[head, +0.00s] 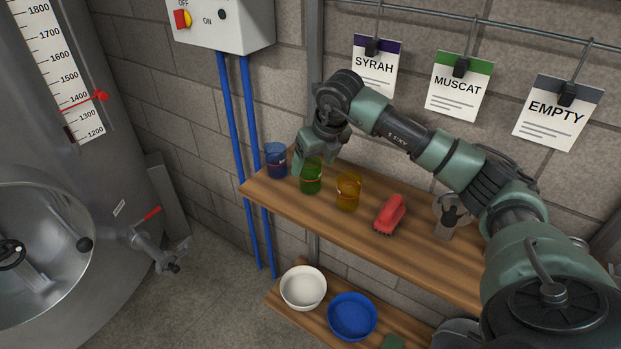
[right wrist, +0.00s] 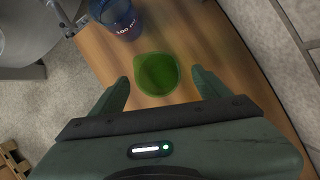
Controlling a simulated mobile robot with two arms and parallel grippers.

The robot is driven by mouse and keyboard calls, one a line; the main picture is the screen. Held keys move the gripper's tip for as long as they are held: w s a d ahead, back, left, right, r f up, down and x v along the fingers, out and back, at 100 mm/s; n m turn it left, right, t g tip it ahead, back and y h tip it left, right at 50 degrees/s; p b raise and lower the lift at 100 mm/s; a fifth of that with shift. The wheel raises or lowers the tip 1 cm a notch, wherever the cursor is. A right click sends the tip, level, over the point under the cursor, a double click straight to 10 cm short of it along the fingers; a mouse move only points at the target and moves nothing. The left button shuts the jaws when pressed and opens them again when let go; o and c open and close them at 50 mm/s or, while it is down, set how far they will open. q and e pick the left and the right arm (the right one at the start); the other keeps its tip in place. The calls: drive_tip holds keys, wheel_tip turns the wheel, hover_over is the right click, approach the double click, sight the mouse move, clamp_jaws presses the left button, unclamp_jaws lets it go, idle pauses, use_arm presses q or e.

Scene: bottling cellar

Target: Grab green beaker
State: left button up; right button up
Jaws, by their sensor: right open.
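The green beaker (head: 311,182) stands upright on the upper wooden shelf, between a blue beaker (head: 276,162) and an amber beaker (head: 348,192). My right gripper (head: 309,163) is open at the green beaker and hides part of its upper portion in the head view. In the right wrist view, the green beaker (right wrist: 157,74) sits between the two spread fingers of the right gripper (right wrist: 161,76), with a visible gap on each side. The blue beaker (right wrist: 121,18) stands just beyond it, with white markings. My left gripper is not in view.
The upper shelf (head: 435,262) also carries a red brush (head: 390,214) and a metal tool (head: 449,218). A white bowl (head: 303,288) and a blue bowl (head: 352,317) are on the lower shelf. Blue pipes (head: 237,150) run beside the upper shelf's left end. Cards hang above.

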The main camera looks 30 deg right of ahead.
drive_tip(key=p+x, duration=0.2)
drive_tip(key=x, duration=0.3)
drive_tip(key=shift+w+a+f, duration=0.1)
drive_tip(key=shift+f, duration=0.25)
drive_tip(key=shift+w+f, duration=0.25)
drive_tip(key=shift+f, duration=0.2)
drive_tip(key=c, duration=1.5)
drive_tip(key=shift+o, duration=0.2)
drive_tip(key=shift+r, duration=0.15)
